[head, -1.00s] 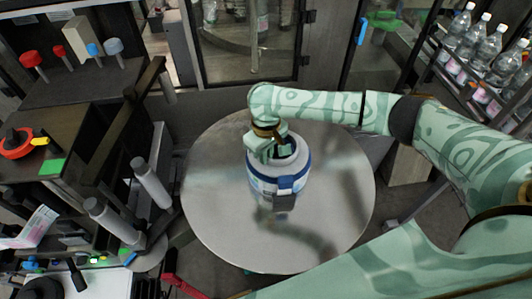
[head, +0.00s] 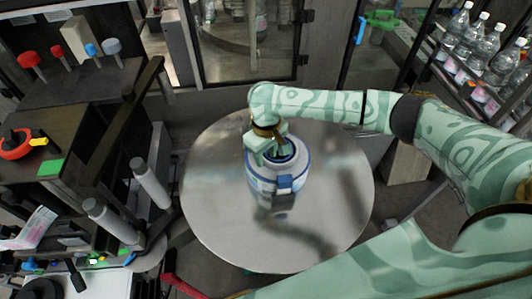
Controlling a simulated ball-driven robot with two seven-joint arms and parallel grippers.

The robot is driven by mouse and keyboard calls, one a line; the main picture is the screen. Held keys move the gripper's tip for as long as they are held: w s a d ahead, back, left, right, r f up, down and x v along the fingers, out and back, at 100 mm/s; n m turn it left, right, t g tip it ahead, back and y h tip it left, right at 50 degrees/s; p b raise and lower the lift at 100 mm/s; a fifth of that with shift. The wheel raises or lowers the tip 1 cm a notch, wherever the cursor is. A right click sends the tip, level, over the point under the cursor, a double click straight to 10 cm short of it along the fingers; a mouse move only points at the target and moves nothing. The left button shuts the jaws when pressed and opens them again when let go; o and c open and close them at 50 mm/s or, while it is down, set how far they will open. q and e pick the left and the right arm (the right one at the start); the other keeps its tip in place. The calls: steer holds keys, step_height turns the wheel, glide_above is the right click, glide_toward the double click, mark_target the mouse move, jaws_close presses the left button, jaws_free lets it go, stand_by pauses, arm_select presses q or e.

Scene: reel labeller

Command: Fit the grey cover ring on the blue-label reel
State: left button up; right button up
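The reel (head: 262,183), white with a blue band, stands on the round metal table. A pale grey ring-shaped top, seemingly the grey cover ring (head: 300,163), is at the reel's upper end around a dark opening with blue inside. I cannot tell whether it is fully seated. A blue block (head: 285,182) shows on the reel's near side. My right gripper (head: 269,153) is at the upper left of the ring, with one finger outside and the other over the opening. Whether it grips the ring's wall is unclear. My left gripper is out of view.
The round table (head: 340,205) is clear around the reel. Grey rollers (head: 150,184) stand to its left, near a machine bench with red and blue knobs. Bottles (head: 470,45) fill a rack at the upper right. A glass-door cabinet (head: 245,50) stands behind.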

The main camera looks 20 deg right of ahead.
step_height(320, 180, up, 16)
steer(key=shift+r, duration=0.15)
stand_by(0.3)
steer(key=shift+s, duration=0.1)
stand_by(0.3)
